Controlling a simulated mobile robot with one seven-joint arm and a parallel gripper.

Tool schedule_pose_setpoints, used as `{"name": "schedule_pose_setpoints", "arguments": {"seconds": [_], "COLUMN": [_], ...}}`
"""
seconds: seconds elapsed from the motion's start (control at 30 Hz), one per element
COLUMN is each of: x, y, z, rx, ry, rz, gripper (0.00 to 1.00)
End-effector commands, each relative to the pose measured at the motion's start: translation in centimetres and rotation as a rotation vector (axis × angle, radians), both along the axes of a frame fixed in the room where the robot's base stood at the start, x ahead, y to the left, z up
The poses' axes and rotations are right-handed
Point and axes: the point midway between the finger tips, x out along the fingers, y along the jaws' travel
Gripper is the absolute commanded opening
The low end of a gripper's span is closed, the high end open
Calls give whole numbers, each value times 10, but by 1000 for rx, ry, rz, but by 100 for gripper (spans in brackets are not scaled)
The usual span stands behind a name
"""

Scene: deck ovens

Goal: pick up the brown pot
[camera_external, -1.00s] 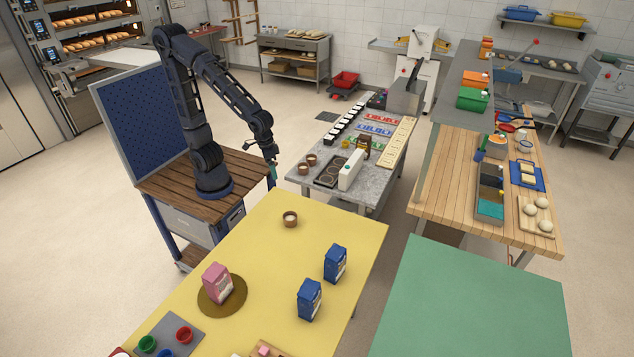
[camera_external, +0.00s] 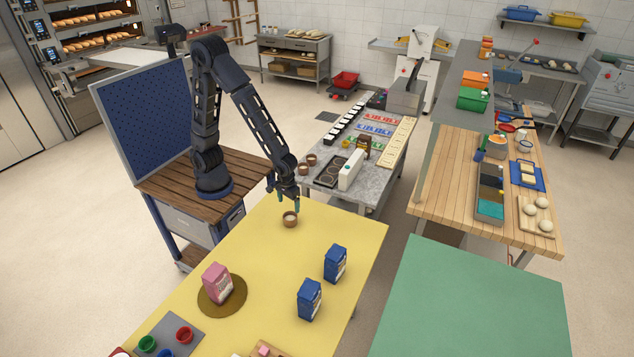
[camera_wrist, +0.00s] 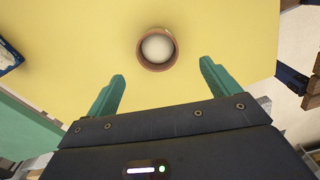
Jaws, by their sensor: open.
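The brown pot (camera_external: 290,220) is small and round and stands upright near the far end of the yellow table (camera_external: 330,224). In the wrist view the pot (camera_wrist: 144,62) shows its brown rim around a pale filling. My gripper (camera_external: 285,204) is above the table, close to the pot and just above it. In the wrist view its two green fingers (camera_wrist: 160,75) are wide apart and empty, and the pot appears ahead of the tips, between their lines. I cannot tell the exact height gap.
On the yellow table stand two blue packets (camera_external: 335,263) and a pink packet (camera_external: 217,283) on a round brown mat (camera_external: 236,301). Two other brown pots (camera_external: 311,160) are on the grey table behind. The table around the near pot is clear.

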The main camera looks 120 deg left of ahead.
Motion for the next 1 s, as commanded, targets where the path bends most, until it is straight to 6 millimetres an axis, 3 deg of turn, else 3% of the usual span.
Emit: {"name": "schedule_pose_setpoints", "arguments": {"seconds": [0.2, 0.47, 0.8, 1.0], "x": [0, 0, 3, 3], "y": [0, -1, -3, -3], "z": [-27, -39, -77, -85], "rx": [1, 0, 0, 0], "ry": [2, 1, 3, 0], "rz": [0, -1, -1, -2], "gripper": [88, 88, 88, 88]}}
